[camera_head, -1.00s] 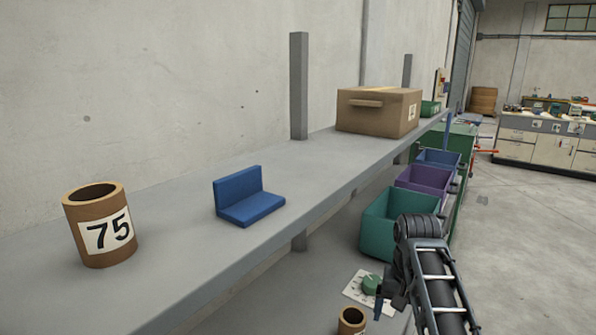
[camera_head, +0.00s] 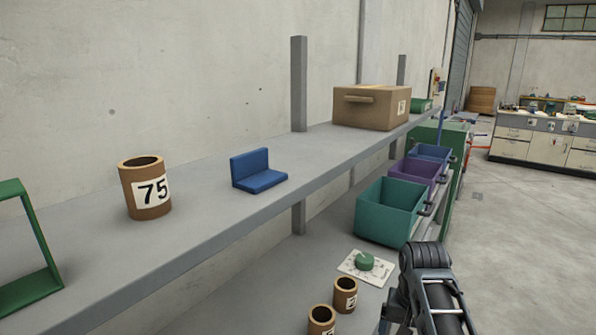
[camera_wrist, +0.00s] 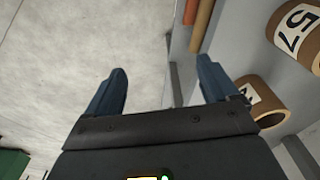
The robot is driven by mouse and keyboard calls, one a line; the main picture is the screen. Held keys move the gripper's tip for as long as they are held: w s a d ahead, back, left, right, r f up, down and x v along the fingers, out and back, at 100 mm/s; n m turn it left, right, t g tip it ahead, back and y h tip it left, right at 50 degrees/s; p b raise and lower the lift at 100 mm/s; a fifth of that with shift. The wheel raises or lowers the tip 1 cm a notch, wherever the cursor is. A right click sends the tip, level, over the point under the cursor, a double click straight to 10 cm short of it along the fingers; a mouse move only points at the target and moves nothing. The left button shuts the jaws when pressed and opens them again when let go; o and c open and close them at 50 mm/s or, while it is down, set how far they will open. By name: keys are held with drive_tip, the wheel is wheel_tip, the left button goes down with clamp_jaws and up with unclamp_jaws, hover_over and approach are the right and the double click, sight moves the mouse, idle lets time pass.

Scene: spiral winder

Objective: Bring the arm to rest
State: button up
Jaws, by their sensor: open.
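My gripper (camera_wrist: 160,90) shows in the wrist view with its two blue fingers spread wide apart and nothing between them. Behind the fingers are grey floor and the edge of a grey surface. My arm (camera_head: 432,285) shows at the lower right of the head view, beside the shelving. In the head view the gripper's fingertips are hidden or out of frame.
The grey upper shelf (camera_head: 215,228) holds a brown tube marked 75 (camera_head: 146,192), a blue bracket (camera_head: 257,172), a cardboard box (camera_head: 372,108) and a green frame (camera_head: 48,262). Below are brown tubes (camera_head: 345,296), a green knob (camera_head: 364,261) and a teal bin (camera_head: 388,212). Open floor (camera_head: 520,240) lies right.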

drive_tip(key=s+d+f+t, duration=0.2)
drive_tip(key=s+f, duration=0.4)
drive_tip(key=f, duration=0.2)
drive_tip(key=s+d+f+n+t+h, duration=0.1)
drive_tip(key=s+f+t, duration=0.15)
drive_tip(key=s, duration=0.75)
drive_tip(key=s+d+f+n+t, duration=0.1)
drive_tip(key=s+f+t, duration=0.15)
drive_tip(key=s, duration=0.65)
drive_tip(key=s+a+r+n+t, duration=0.25)
drive_tip(key=s+r, duration=0.55)
drive_tip(key=s, duration=0.5)
drive_tip(key=s+a+r+t, duration=0.1)
drive_tip(key=s+r+t, duration=0.1)
drive_tip(key=s+r, duration=0.3)
drive_tip(key=s+a+r+t+y, duration=0.1)
drive_tip(key=s+r, duration=0.4)
drive_tip(key=r, duration=0.8)
drive_tip(key=shift+s+a+r+t, duration=0.25)
drive_tip(key=shift+s+a+t, duration=0.15)
drive_tip(key=shift+t, duration=0.35)
drive_tip(key=shift+m, duration=0.25)
